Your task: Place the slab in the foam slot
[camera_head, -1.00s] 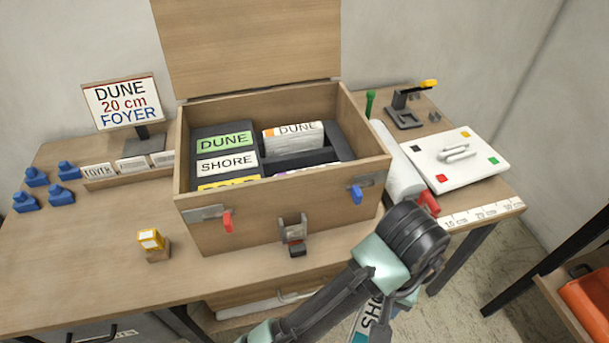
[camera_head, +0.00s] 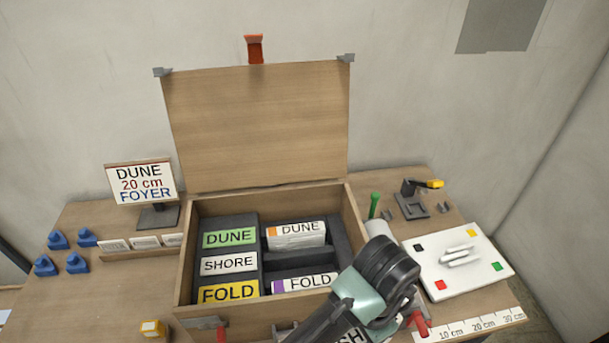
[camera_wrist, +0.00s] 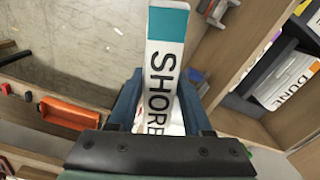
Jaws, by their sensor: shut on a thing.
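My gripper (camera_wrist: 165,105) is shut on the slab (camera_wrist: 165,60), a white piece with a teal end and the word SHORE, in the wrist view. In the head view the slab's lettered edge (camera_head: 352,336) shows only partly, below my wrist at the bottom. The open wooden crate (camera_head: 355,225) holds dark foam (camera_head: 340,243). A DUNE slab (camera_head: 296,233) with an orange end and a FOLD slab (camera_head: 305,283) with a purple end sit in the foam's right part. Between them is an empty foam slot (camera_head: 300,260). The slab is outside the crate, in front of it.
Foam labels read DUNE (camera_head: 229,238), SHORE (camera_head: 229,263) and FOLD (camera_head: 229,292). The raised lid (camera_head: 255,125) stands behind the crate. A sign (camera_head: 140,183) reads DUNE, 20 cm, FOYER. A white board (camera_head: 458,262) and ruler strip (camera_head: 480,325) lie right. Blue pieces (camera_head: 57,240) stand left.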

